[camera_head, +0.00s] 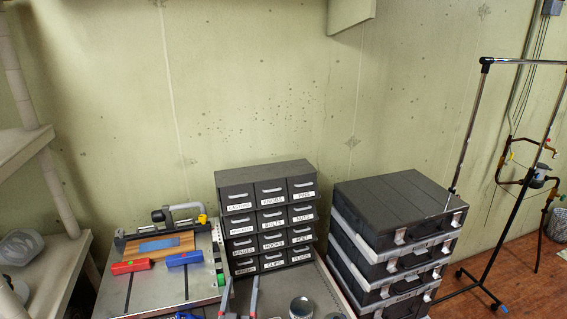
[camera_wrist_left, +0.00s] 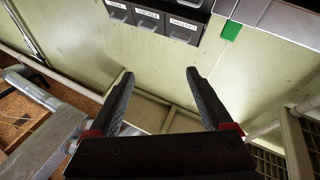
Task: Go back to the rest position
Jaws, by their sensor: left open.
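My left gripper (camera_head: 239,288) shows at the bottom edge of the head view, with its two grey fingers apart and pointing up. It stands in front of the lower drawers of a dark labelled drawer cabinet (camera_head: 266,170). In the left wrist view the fingers of this gripper (camera_wrist_left: 160,74) are wide apart with nothing between them. Drawer fronts (camera_wrist_left: 183,29) show at the top of that view, beyond the fingertips. My right gripper is not in the head view.
Left of the cabinet, a work surface (camera_head: 145,292) holds a red block (camera_head: 131,267), a blue block (camera_head: 184,259) and a clamp-like tool (camera_head: 176,210). A round tin (camera_head: 301,307) stands right of the gripper. Stacked black cases (camera_head: 390,205) and a metal rack (camera_head: 465,140) stand right.

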